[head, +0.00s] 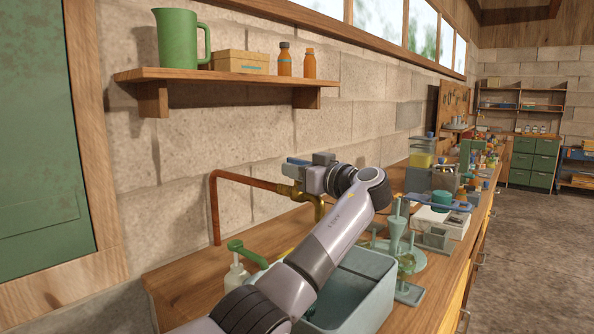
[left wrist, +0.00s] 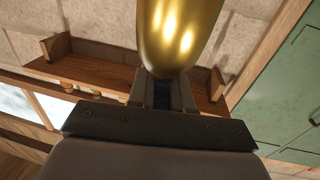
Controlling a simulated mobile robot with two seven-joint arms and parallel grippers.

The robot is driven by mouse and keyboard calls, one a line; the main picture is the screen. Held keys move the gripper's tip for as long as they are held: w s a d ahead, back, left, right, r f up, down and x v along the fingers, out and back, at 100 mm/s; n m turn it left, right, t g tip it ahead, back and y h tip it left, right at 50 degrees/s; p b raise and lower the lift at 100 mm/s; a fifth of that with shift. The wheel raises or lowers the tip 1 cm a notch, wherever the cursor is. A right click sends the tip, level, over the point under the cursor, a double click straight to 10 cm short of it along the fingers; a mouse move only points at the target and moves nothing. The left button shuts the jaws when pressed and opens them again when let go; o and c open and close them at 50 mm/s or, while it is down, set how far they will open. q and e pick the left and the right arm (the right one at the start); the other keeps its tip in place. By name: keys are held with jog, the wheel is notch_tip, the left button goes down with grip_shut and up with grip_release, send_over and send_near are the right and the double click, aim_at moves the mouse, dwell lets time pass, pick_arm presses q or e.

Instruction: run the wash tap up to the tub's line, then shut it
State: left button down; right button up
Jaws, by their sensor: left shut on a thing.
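The wash tap (head: 289,190) is brass, on the end of a copper pipe (head: 240,176) along the wall. My left gripper (head: 307,168) is at the top of the tap, shut on its blue handle (head: 297,161). In the left wrist view the tap's brass body (left wrist: 180,35) fills the top middle, and a bit of blue shows between the fingers (left wrist: 162,92). The grey-blue tub (head: 374,263) stands on the bench below. My left arm hides part of the tub and spout. I cannot make out a stream, the water level or the line. My right gripper is out of view.
A pump bottle (head: 237,278) with a green top stands left of the tub. A wall shelf (head: 222,74) above holds a green jug (head: 178,40) and bottles. The floor at right is clear.

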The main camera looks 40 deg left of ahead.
pick_arm(q)
jog(key=c, duration=1.1)
grip_release()
jog(key=shift+d, duration=0.1)
jog(key=shift+b+v, duration=0.65)
jog(key=shift+v, duration=2.8)
jog(key=shift+s, duration=0.1)
dwell(2.0)
